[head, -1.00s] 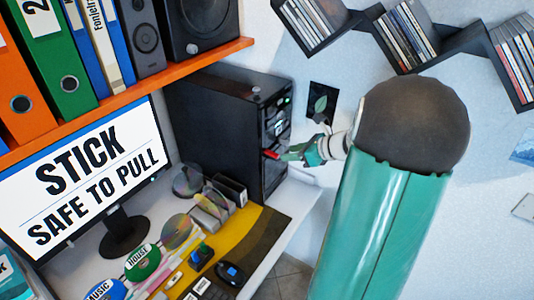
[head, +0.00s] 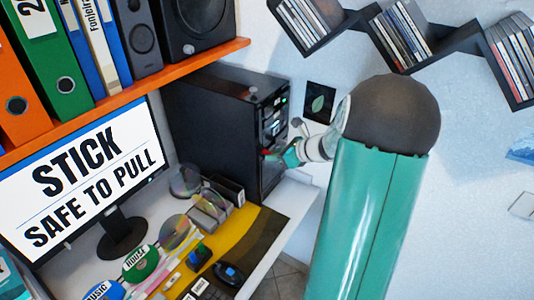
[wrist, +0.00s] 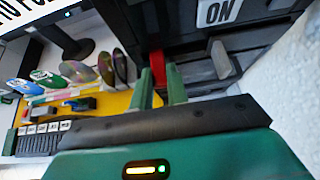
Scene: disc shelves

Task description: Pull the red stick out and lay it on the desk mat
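The red stick (head: 266,154) is at the lower front of the black computer tower (head: 215,120). It also shows in the wrist view (wrist: 157,66), upright in the picture. My gripper (head: 280,156) is at the tower front, with its green fingers (wrist: 161,82) on either side of the stick's near end. The stick fills most of the gap between them, but I cannot tell whether they press on it. The desk mat (head: 252,225) is yellow and dark, lying on the white desk below the tower. The screen reads "STICK SAFE TO PULL".
A mouse (head: 229,273), a small blue-black item (head: 198,256) and discs in a rack (head: 208,205) stand on or beside the mat. The orange shelf (head: 130,95) with folders and speakers hangs above. A wall stands right of the tower. The mat's right part looks clear.

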